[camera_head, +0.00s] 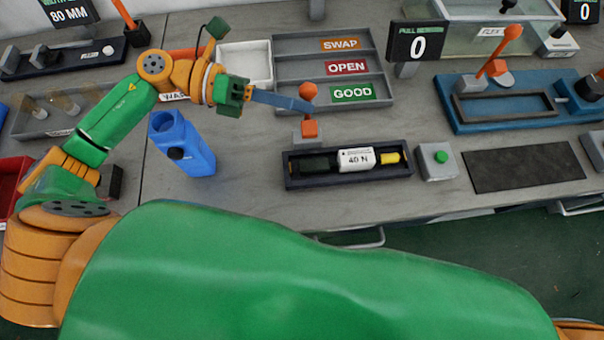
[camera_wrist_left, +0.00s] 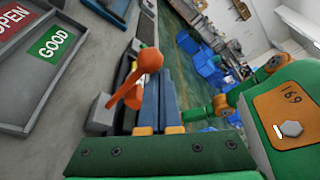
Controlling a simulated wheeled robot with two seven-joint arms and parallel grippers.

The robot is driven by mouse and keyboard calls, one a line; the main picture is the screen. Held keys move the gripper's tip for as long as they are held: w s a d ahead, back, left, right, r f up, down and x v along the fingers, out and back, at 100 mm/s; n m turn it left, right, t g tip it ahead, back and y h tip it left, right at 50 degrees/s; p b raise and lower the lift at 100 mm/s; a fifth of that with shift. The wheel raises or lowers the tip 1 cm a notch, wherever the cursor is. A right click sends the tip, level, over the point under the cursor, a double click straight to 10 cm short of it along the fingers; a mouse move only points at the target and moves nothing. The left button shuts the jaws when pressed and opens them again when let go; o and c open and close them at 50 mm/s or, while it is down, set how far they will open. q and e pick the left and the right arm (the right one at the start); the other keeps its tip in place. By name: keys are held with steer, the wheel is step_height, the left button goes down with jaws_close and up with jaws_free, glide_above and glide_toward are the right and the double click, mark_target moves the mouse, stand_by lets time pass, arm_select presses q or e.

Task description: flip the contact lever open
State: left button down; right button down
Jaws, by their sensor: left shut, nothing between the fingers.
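An orange lever with a round knob (camera_head: 308,91) stands at the back edge of a dark tray, above an orange block (camera_head: 309,128) on a grey base. It looks roughly upright. My left gripper (camera_head: 304,104) is shut and empty, its blue fingers reaching from the left to just beside the lever below the knob. In the left wrist view the knob (camera_wrist_left: 149,60) appears in front of the closed blue fingers (camera_wrist_left: 159,100), partly covering them. I cannot tell whether they touch the lever. My right gripper is not in view.
The dark tray (camera_head: 290,178) holds a black-and-yellow device labelled 40 N. A green-button box (camera_head: 436,162) stands to its right. Sorting trays (camera_head: 290,45) marked SWAP, OPEN and GOOD lie behind. A blue bottle-like container (camera_head: 182,145) stands left. A blue fixture (camera_head: 460,122) with another orange lever is right.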

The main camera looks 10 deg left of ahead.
arm_select(q)
steer(key=shift+w+r, duration=0.1)
stand_by(0.6)
steer(key=b+v, duration=0.3)
steer(key=v, duration=0.4)
steer(key=shift+a, duration=0.1)
